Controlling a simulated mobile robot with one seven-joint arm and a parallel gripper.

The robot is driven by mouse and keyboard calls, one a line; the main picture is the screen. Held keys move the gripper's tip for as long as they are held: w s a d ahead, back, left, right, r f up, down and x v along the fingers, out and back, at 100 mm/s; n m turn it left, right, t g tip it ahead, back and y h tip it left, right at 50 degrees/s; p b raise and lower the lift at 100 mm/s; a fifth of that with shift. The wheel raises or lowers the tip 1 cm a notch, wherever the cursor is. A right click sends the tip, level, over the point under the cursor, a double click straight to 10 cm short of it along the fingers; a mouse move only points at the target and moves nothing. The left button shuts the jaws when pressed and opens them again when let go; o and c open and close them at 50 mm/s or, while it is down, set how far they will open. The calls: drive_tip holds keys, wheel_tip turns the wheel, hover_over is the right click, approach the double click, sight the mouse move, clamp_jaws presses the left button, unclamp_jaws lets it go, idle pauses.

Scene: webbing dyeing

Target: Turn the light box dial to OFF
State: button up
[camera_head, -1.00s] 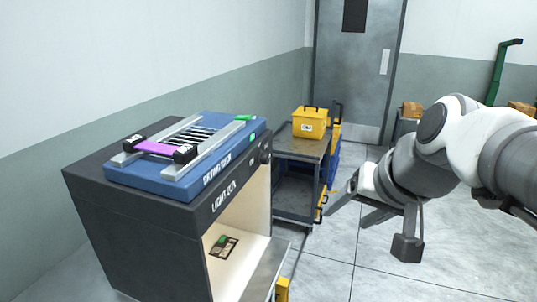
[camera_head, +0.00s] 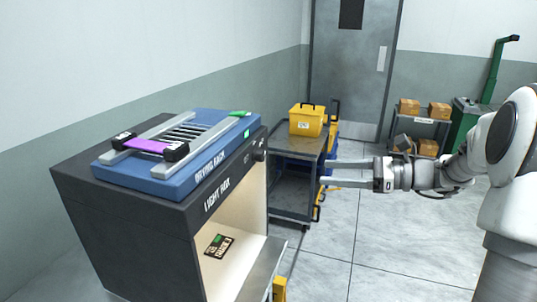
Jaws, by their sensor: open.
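The light box (camera_head: 215,205) is a dark cabinet with an open, lit front, standing at the left. Its dial (camera_head: 259,155) is a small knob near the right end of the front top panel. The dial's setting is too small to read. My gripper (camera_head: 326,172) is open and empty, with its fingers pointing left toward the dial. In the picture it is to the right of the dial and slightly lower, apart from it.
A blue drying rack (camera_head: 180,182) with a purple webbing piece (camera_head: 150,146) lies on the light box. A dark card (camera_head: 219,245) lies inside. A grey cart (camera_head: 296,146) with a yellow case (camera_head: 306,121) stands behind. A shelf with boxes (camera_head: 420,125) is at the back right. Floor is clear in front.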

sight(264, 156)
drive_tip(key=w+a, duration=0.2)
drive_tip(key=a, duration=0.2)
drive_tip(key=w+a+m+y, duration=0.1)
drive_tip(key=w+a, duration=0.2)
drive_tip(key=a, duration=0.2)
drive_tip(key=w+a+m+p, duration=0.1)
drive_tip(key=w+a, duration=0.1)
drive_tip(key=a, duration=0.3)
drive_tip(key=shift+w+a+r+t+y, duration=0.1)
drive_tip(key=shift+w+a+t+y, duration=0.2)
drive_tip(key=shift+t, duration=0.1)
clamp_jaws()
